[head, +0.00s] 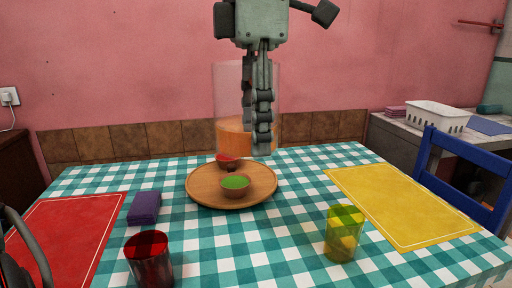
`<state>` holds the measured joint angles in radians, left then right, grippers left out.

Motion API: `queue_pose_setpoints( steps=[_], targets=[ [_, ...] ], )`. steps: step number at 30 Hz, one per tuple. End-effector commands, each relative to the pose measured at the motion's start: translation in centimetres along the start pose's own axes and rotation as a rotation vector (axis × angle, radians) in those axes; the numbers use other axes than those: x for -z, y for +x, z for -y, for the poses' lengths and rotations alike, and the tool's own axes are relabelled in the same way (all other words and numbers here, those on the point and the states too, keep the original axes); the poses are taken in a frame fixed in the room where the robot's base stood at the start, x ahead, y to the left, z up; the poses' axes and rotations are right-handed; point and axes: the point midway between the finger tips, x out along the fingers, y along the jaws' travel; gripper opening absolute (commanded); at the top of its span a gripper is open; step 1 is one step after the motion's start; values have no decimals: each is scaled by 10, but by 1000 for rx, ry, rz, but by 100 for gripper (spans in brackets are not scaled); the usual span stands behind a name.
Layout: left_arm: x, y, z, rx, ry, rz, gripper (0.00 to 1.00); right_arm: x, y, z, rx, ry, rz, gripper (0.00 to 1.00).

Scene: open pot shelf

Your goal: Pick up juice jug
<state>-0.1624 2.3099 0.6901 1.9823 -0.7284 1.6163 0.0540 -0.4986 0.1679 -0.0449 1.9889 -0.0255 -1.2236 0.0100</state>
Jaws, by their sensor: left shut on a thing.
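The juice jug (230,135) is a clear, tall vessel with orange juice in its lower part. It is upright in the head view, behind the round wooden tray (205,197) at the table's far edge. My left gripper (258,112) comes down from the top of the view and is shut on the jug. Its fingers cover part of the jug's middle and right side. I cannot tell whether the jug's base touches the table. My right gripper is not in view.
A red glass (150,262) and a yellow glass (343,234) stand in front. A blue chair (465,185) is at right. The checked cloth's centre front is clear.

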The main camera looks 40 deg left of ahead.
Motion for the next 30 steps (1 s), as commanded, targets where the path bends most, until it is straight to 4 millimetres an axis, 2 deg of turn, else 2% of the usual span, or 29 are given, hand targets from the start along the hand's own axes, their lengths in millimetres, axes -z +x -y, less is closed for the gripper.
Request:
queue_pose_setpoints(
  steps=[3, 12, 30],
  targets=[
    [-1, -13, 0, -4, -1, 4, 0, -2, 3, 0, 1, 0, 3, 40],
    [0, -30, 0, -3, 0, 3, 0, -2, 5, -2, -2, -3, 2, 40],
    [0, -37, 0, -2, 0, 2, 0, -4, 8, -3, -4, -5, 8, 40]
  ],
)
